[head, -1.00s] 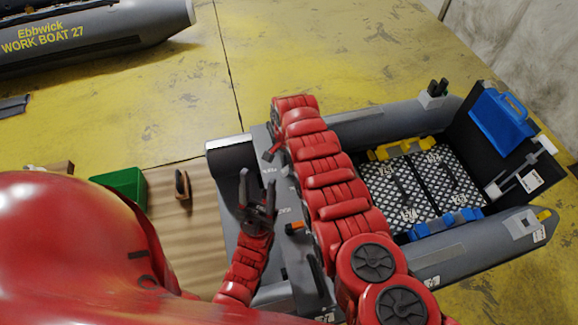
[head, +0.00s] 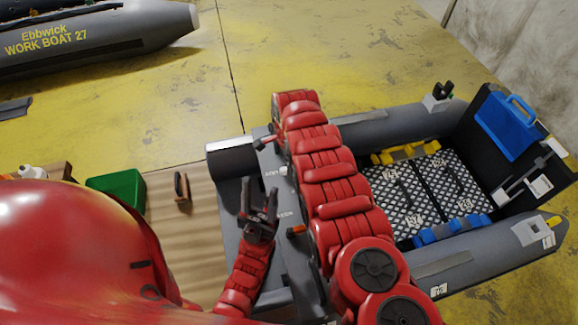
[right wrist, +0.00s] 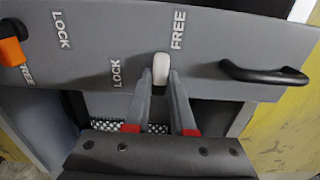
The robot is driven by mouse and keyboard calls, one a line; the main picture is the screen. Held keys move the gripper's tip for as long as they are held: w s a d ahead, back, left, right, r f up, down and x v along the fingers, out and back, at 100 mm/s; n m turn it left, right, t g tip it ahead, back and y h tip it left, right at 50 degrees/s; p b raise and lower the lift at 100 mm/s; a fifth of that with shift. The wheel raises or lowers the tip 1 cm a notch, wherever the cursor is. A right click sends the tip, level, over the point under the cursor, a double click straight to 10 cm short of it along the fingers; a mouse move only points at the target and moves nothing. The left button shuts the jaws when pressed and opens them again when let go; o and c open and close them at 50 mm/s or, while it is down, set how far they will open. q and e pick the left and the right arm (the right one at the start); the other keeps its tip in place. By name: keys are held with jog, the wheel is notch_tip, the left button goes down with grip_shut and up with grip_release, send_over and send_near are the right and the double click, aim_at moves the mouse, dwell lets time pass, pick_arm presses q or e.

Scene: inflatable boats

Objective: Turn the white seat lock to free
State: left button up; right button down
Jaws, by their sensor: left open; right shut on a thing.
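The white seat lock (right wrist: 161,68) is a small white knob on the grey seat panel (right wrist: 215,88). In the right wrist view it stands roughly upright between the printed words LOCK and FREE, its upper end close to FREE. My right gripper (right wrist: 160,80) is shut on it, with a grey finger on each side. In the head view the lock (head: 283,170) shows beside my right arm, which hides that gripper. My left gripper (head: 260,192) is open and empty over the near part of the grey seat.
An orange lock (right wrist: 11,48) with its own LOCK and FREE words sits at the panel's left. A black handle (right wrist: 264,74) is at its right. A green box (head: 118,188) stands left of the boat. A blue case (head: 506,125) is at the far right.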

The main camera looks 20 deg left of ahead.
dwell(0.3)
jog(key=c, duration=0.8)
grip_release()
jog(key=shift+o, duration=0.2)
notch_tip(320, 180, up, 17)
jog(key=p, duration=1.2)
jog(key=shift+r, duration=0.2)
jog(key=shift+w+f, duration=0.1)
